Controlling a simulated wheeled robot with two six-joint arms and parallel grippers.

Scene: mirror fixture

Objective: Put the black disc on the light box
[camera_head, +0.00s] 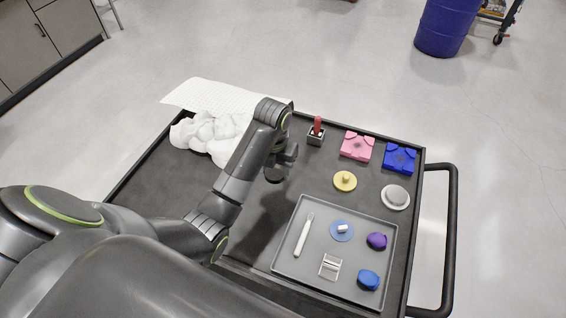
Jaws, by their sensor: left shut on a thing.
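My left gripper (283,156) is over the middle of the dark cart top, left of the grey tray. It is shut on a small dark thing, which looks like the black disc (274,174); the arm and fingers hide part of it, and I cannot tell its height above the cart. Two square boxes stand at the back right: a pink box (357,147), the lighter one, and a dark blue box (400,158). Neither is plainly marked as the light box. My right gripper is not in view.
A yellow knobbed disc (345,181) and a grey round piece on a white disc (395,196) lie before the boxes. A red-topped holder (316,132) stands behind. The grey tray (287,262) holds several small items. White crumpled cloth (205,134) lies at left.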

